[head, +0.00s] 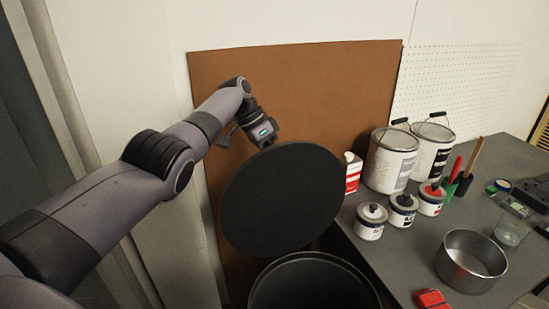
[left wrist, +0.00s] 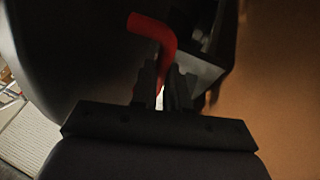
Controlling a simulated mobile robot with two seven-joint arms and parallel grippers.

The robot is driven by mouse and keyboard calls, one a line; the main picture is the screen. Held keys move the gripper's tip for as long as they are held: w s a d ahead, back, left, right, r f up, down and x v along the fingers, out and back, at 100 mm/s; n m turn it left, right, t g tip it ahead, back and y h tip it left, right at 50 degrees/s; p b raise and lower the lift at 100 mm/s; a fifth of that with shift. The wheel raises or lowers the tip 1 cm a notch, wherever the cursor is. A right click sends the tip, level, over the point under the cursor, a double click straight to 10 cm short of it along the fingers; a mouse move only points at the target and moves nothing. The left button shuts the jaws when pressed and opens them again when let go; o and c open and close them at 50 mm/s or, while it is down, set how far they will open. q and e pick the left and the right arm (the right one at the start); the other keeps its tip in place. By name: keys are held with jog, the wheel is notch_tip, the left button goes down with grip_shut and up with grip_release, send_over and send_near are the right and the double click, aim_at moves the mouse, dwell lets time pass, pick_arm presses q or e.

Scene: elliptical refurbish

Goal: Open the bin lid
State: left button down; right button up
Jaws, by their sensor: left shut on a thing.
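The round black bin lid (head: 282,200) stands raised and steeply tilted above the round dark bin (head: 314,287), whose open mouth shows at the bottom of the head view. My left gripper (head: 263,136) is at the lid's top edge; its fingertips are hidden behind the lid there. In the left wrist view, my left gripper (left wrist: 168,88) is shut on a bent red handle (left wrist: 150,28) beside the dark lid (left wrist: 75,55). My right gripper is in neither view.
A grey table (head: 405,265) stands right of the bin, with paint buckets (head: 391,160), small cans (head: 370,222), a metal bowl (head: 470,262) and a red item (head: 433,299) near its edge. A brown board (head: 310,95) leans on the wall behind the lid.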

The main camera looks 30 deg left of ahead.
pick_arm(q)
jog(key=shift+s+f, duration=0.2)
jog(key=shift+f, duration=0.25)
jog(key=shift+s+f, duration=0.2)
jog(key=shift+f, duration=0.25)
jog(key=c, duration=1.1)
grip_release()
jog(key=shift+w+f, duration=0.1)
jog(key=shift+w, duration=0.1)
jog(key=shift+a+r, duration=0.15)
jog(key=shift+r, duration=0.4)
jog(key=v, duration=0.6)
jog(key=shift+a+r, duration=0.15)
